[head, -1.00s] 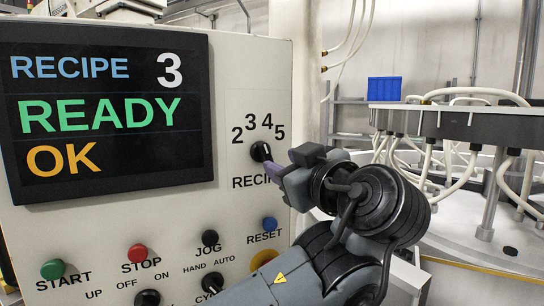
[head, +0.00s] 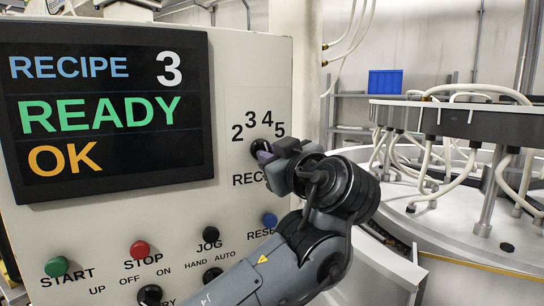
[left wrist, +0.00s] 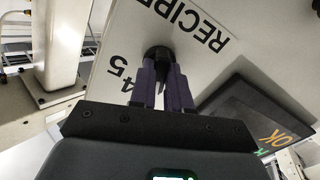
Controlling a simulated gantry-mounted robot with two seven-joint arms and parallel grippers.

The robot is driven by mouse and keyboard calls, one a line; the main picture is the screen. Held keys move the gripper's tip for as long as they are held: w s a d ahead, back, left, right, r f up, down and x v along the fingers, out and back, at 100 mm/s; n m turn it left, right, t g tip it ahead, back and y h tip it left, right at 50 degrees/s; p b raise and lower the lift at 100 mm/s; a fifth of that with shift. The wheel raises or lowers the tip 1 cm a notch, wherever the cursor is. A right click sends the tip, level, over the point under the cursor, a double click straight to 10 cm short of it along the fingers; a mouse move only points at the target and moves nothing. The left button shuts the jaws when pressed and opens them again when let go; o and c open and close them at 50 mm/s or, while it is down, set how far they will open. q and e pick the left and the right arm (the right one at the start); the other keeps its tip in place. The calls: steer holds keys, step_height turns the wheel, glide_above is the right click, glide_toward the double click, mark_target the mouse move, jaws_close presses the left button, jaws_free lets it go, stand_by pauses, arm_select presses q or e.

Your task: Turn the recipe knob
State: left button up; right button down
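The recipe knob (head: 257,148) is a small black knob on the pale panel, below a dial marked 2, 3, 4, 5. My left gripper (head: 266,153) is right at it and hides most of it and part of the RECIPE label. In the left wrist view the dark knob (left wrist: 160,53) is at the tips of my purple fingers (left wrist: 161,72). The fingers stand a small gap apart; I cannot tell whether they press on the knob. The knob's pointing direction is hidden. The display (head: 108,110) reads RECIPE 3, READY, OK. My right gripper is not in view.
Below the knob are a blue RESET button (head: 269,220), a black JOG button (head: 209,234), a red STOP button (head: 139,250) and a green START button (head: 57,266). A round machine (head: 465,122) with white hoses stands right of the panel. A blue bin (head: 385,82) sits behind.

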arm_select(q)
jaws_close()
steer(key=m+b, duration=0.2)
steer(key=m, duration=0.6)
steer(key=m+b, duration=0.2)
steer(key=m, duration=0.5)
steer(key=shift+s+a+r+m, duration=0.1)
steer(key=shift+a+r+m, duration=0.1)
steer(key=shift+m, duration=0.2)
steer(key=shift+f, duration=0.1)
stand_by(0.3)
steer(key=o, duration=0.6)
jaws_free()
steer(key=shift+c, duration=0.2)
